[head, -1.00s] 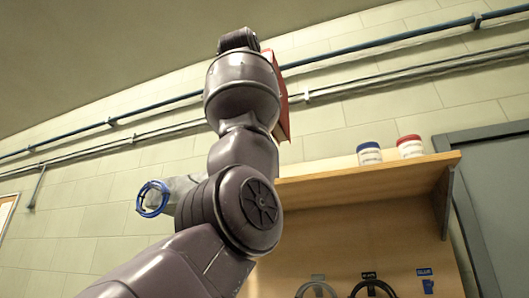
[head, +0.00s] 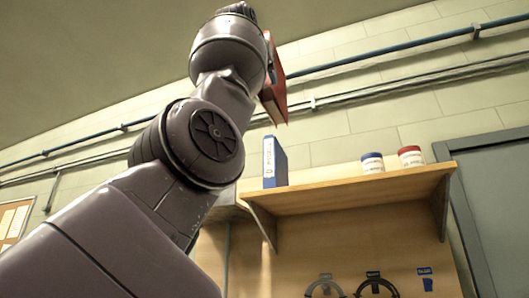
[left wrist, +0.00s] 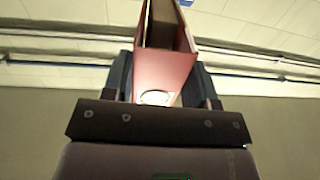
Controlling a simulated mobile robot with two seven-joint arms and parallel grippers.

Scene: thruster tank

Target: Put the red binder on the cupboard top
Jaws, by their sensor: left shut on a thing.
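The red binder (head: 272,88) is high in the head view, partly hidden behind my left arm, above and left of the wooden cupboard top (head: 350,193). In the left wrist view the red binder (left wrist: 165,72) stands between the fingers of my left gripper (left wrist: 162,88), which is shut on it. The head view hides the fingers behind the arm. The binder appears apart from the cupboard top, with wall showing between them. My right gripper is in neither view.
A blue binder (head: 274,163) stands upright near the left end of the cupboard top. A blue-lidded jar (head: 372,163) and a red-lidded jar (head: 410,157) stand towards the right. The stretch between binder and jars looks clear. Pipes (head: 380,52) run along the wall behind.

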